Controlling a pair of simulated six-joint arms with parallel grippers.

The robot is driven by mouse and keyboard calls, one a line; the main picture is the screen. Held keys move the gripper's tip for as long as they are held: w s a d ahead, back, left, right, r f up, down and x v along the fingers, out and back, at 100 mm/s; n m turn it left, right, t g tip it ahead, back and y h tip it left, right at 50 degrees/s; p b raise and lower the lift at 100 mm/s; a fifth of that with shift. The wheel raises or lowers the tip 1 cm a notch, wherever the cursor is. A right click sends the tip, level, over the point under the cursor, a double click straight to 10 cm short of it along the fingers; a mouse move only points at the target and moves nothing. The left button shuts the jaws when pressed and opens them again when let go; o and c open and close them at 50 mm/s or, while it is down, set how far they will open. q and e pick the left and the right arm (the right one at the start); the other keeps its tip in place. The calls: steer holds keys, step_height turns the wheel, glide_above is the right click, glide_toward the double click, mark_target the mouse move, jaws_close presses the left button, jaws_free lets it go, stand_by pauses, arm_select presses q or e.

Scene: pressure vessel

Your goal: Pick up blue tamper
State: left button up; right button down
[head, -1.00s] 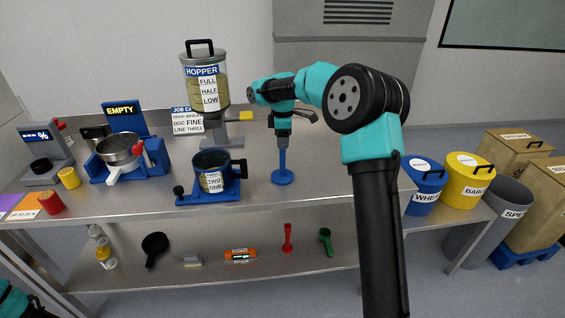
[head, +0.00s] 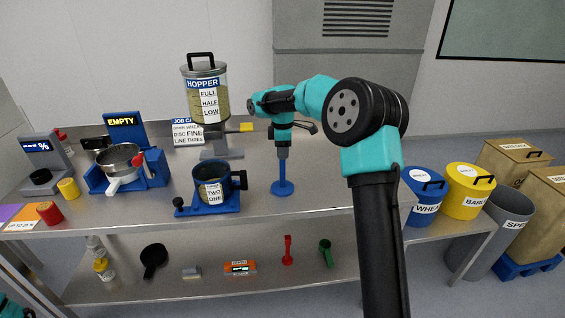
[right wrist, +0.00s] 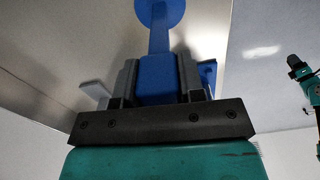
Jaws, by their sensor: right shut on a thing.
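The blue tamper (head: 283,175) stands upright in the head view, with a thin shaft and a round flat foot. Its foot is at the steel table's surface; I cannot tell whether it touches or hangs just above. My right gripper (head: 282,143) points down from above and is shut on the tamper's upper end. In the right wrist view the tamper (right wrist: 160,75) sits between the two grey fingers of the right gripper (right wrist: 160,78), its round foot at the top edge. A teal piece of my left arm shows at the lower left corner of the head view; its gripper is out of frame.
A blue stand with a dark cup (head: 212,185) is left of the tamper. Behind it are the hopper (head: 205,95) and a job card (head: 187,132). A blue scale with a metal pan (head: 120,160) is farther left. Bins (head: 467,190) stand right of the table.

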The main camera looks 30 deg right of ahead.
step_height(320, 180, up, 18)
stand_by(0.6)
steer(key=shift+a, duration=0.1)
stand_by(0.4)
